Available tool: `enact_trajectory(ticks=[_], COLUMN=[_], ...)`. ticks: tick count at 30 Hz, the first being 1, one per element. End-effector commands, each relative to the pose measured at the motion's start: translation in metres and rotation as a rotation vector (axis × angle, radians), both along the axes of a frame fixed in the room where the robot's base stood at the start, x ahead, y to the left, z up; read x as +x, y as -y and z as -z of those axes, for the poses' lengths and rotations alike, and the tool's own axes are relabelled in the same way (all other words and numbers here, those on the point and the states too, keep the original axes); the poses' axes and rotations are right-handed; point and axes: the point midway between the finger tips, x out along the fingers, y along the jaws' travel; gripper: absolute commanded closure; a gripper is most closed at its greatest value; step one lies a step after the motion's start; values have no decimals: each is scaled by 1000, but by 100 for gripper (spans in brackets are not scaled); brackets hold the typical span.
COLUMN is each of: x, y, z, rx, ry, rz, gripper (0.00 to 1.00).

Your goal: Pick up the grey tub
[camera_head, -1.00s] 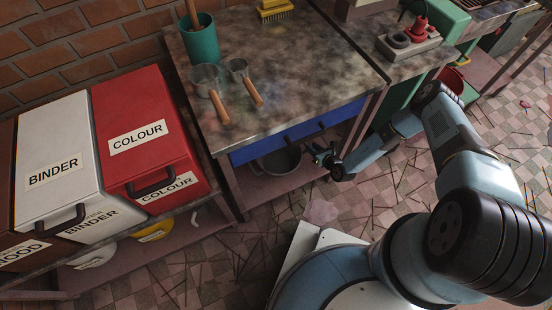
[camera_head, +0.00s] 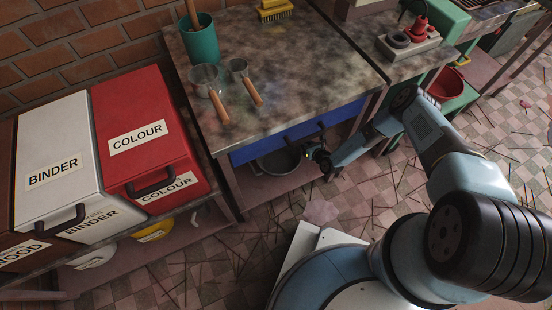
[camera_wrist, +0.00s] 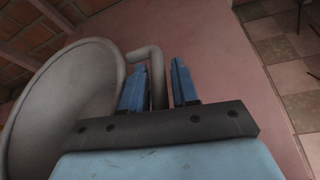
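The grey tub (camera_head: 279,161) stands on the lower shelf under the workbench, partly hidden by the bench's top and blue drawer. In the wrist view the tub (camera_wrist: 72,95) fills the left side, and its bent grey handle (camera_wrist: 155,62) stands out from its wall toward my fingers. My gripper (camera_head: 312,154) is low under the bench front, just right of the tub. In the wrist view my gripper (camera_wrist: 160,85) is open, with the handle showing in the gap between its blue fingers. Whether a finger touches the handle I cannot tell.
The blue drawer (camera_head: 290,133) and the workbench top (camera_head: 285,75) lie above my gripper. The pink lower shelf (camera_wrist: 215,55) is bare right of the tub. Red (camera_head: 140,140) and white (camera_head: 57,160) bins stand at left. Sticks litter the tiled floor.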

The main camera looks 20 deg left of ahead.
Motion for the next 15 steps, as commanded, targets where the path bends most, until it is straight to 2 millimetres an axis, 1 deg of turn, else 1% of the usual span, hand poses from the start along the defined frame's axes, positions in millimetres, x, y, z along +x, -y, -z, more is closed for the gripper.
enact_trajectory(ticks=[1, 9, 15], x=[0, 0, 0], y=[0, 0, 0], z=[0, 0, 0], rx=[0, 0, 0], ry=[0, 0, 0], rz=[0, 0, -1], gripper=[74, 100, 100])
